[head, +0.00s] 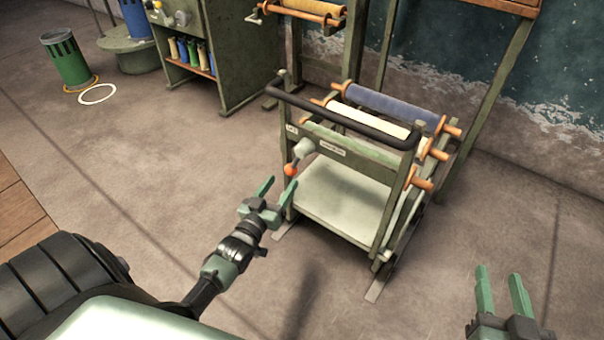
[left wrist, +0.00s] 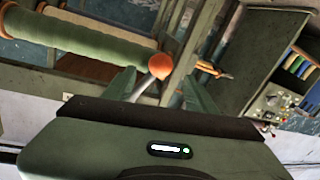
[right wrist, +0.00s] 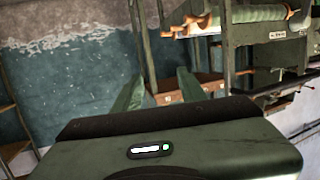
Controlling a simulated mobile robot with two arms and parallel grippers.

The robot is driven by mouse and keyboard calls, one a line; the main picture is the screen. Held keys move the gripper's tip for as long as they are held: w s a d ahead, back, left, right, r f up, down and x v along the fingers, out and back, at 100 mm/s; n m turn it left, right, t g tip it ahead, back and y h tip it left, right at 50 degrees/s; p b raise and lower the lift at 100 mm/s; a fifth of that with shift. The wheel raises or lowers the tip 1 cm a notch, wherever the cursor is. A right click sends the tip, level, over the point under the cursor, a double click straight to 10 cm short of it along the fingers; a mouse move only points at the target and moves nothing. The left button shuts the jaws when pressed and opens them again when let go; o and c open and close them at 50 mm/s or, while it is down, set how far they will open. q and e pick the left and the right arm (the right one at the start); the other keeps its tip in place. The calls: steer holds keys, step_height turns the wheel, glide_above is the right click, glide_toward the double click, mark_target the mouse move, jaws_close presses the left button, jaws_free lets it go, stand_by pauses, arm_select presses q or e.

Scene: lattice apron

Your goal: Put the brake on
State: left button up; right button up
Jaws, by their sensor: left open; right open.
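The brake looks to be a short lever with an orange-red ball knob (head: 291,169) on the near left side of the green roll cart (head: 333,151). Its grey rod runs up to a pale round hub (head: 305,146). My left gripper (head: 278,187) is open, just below and left of the knob in the head view. In the left wrist view the knob (left wrist: 160,66) and part of its rod appear between the open fingers; whether they touch it I cannot tell. My right gripper (head: 500,277) is open and empty, low at the right, apart from the cart.
The cart has a black push bar (head: 345,120), a pale lower shelf (head: 345,202) and several rolls with orange ends. A green bench (head: 228,70), a green bin (head: 66,60) and a pale ring (head: 97,94) stand or lie behind left. The floor in front is clear.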

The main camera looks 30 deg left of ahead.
mark_target(288, 174)
arm_select(q)
steer(key=w, duration=0.2)
steer(key=w+b, duration=0.1)
steer(key=w, duration=0.1)
steer(key=w+b, duration=0.1)
steer(key=w, duration=0.1)
steer(key=shift+w+a+f, duration=0.1)
steer(key=shift+w+a, duration=0.2)
steer(key=shift+a, duration=0.1)
steer(key=shift+w, duration=0.3)
arm_select(e)
step_height(288, 174, up, 10)
steer(key=a+t+y, duration=0.1)
steer(key=t+y, duration=0.1)
steer(key=t, duration=0.4)
steer(key=shift+a+r, duration=0.25)
steer(key=shift+a, duration=0.05)
arm_select(q)
steer(key=shift+c, duration=0.4)
jaws_close()
